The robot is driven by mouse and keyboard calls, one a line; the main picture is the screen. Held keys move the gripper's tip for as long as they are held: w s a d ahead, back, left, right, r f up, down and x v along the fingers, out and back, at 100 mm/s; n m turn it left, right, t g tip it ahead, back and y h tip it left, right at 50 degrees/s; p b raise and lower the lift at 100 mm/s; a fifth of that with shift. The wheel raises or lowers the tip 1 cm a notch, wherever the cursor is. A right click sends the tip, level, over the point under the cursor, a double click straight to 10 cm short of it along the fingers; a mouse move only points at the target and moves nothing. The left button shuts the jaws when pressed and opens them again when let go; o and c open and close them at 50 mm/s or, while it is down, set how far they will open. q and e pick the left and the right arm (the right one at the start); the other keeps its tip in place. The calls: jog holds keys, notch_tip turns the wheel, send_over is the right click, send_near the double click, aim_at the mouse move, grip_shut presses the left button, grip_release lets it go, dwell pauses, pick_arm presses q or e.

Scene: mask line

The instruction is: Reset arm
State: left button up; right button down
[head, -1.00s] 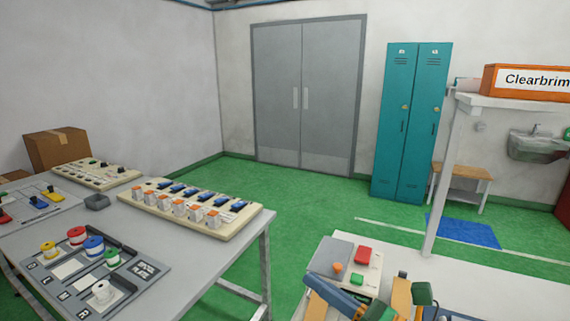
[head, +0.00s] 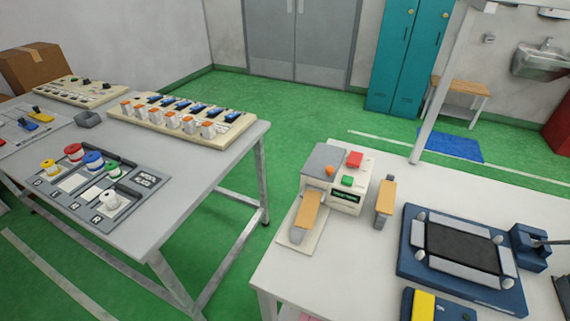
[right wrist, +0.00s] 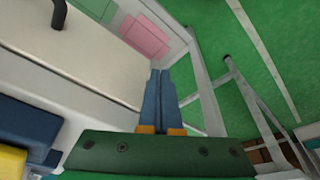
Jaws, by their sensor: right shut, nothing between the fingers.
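My right gripper (right wrist: 161,73) shows in the right wrist view. Its two blue fingers lie side by side, shut with nothing between them, in front of the dark green palm. The fingers point past the edge of a pale table, with green floor to the right. Neither gripper shows in the head view now. My left gripper is in no current view.
The white table (head: 300,262) at right holds a boxy device (head: 350,180) with red and green buttons, a blue frame fixture (head: 410,255) and a yellow-and-blue block (head: 424,306). A grey table (head: 150,232) at left holds spools and racks. Green floor lies between.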

jog(key=s+d+f+g, duration=0.2)
jog(key=s+f, duration=1.2)
jog(key=f, duration=0.4)
jog(key=shift+s+d+f, duration=0.25)
jog(key=shift+s+f, duration=0.05)
jog(key=shift+f, duration=0.05)
dwell(2.4)
